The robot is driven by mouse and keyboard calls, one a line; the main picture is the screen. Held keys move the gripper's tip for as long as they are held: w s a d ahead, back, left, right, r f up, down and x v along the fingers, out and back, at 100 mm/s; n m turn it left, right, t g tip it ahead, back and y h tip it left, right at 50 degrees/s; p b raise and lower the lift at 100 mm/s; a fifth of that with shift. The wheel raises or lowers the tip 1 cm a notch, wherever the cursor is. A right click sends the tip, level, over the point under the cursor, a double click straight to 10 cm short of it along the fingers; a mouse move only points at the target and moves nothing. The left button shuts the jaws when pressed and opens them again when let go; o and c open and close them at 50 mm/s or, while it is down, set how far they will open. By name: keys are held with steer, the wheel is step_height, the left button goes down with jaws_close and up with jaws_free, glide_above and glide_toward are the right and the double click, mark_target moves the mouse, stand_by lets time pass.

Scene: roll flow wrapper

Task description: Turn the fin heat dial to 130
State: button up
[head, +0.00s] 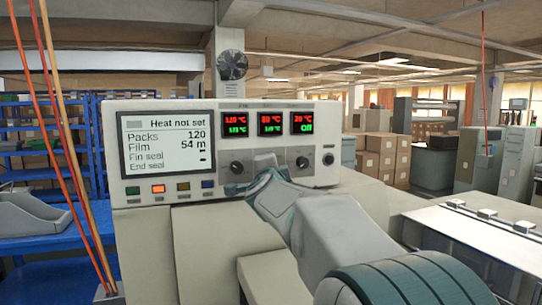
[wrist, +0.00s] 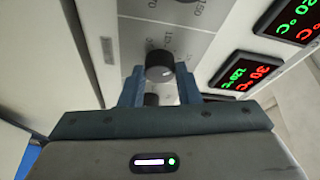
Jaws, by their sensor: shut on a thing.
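A cream control panel (head: 220,150) carries a row of small black dials under three red and green readouts. The left dial (head: 237,168) and right dial (head: 302,163) show in the head view; my gripper (head: 243,188) hides the spot between them. In the wrist view my gripper (wrist: 159,80) has its blue fingers on either side of a black dial (wrist: 158,66), shut on it. This seems to be the middle dial. A numbered scale surrounds it; its pointer is too small to read. The middle readout (head: 270,124) has unclear digits; its red line looks like 30 °C in the wrist view (wrist: 242,75).
The screen (head: 167,145) reads "Heat not set", Packs 120, Film 54 m. Coloured buttons (head: 158,189) sit below it, the orange one lit. The left readout (head: 235,124) shows red 120 °C; the right readout (head: 302,122) shows green Off. Another round control (head: 328,159) is far right.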

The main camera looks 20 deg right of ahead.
steer(key=shift+r+m+g+y+p, duration=0.2)
steer(key=shift+m+g+p, duration=0.2)
steer(key=shift+m+p, duration=0.75)
steer(key=shift+r+m+g+y+p, duration=0.15)
steer(key=shift+m+g+p, duration=0.25)
steer(key=shift+m+p, duration=0.7)
steer(key=shift+f, duration=0.15)
steer(key=o, duration=1)
steer(key=shift+c, duration=0.2)
